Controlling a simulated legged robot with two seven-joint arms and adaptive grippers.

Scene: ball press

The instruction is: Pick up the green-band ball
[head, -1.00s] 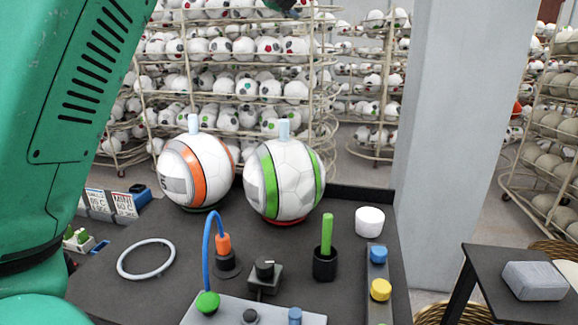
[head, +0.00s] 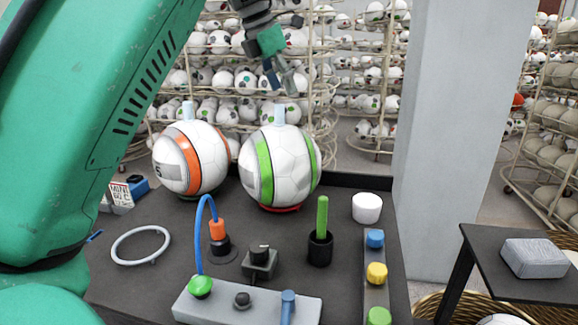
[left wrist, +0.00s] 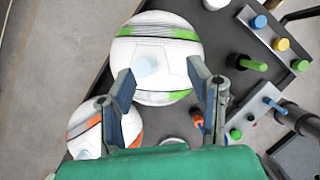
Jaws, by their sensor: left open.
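The green-band ball (head: 292,180) is white with green bands and a pale blue peg on top. It rests on a red ring on the dark table (head: 340,275). My left gripper (head: 279,80) is above this ball, apart from it, pointing down. In the left wrist view, the gripper (left wrist: 163,75) is open with nothing between its fingers, and the green-band ball (left wrist: 170,48) lies beneath, its peg between the fingertips in the picture. The orange-band ball (head: 203,165) stands just left of it, also with a peg. My right gripper is not in view.
A green rod in a black cup (head: 320,248), a white cylinder (head: 367,208), a black knob (head: 260,262), a blue cable (head: 198,240) and a white ring (head: 140,246) stand in front. A column (head: 455,130) is at right. Ball racks (head: 225,80) stand behind.

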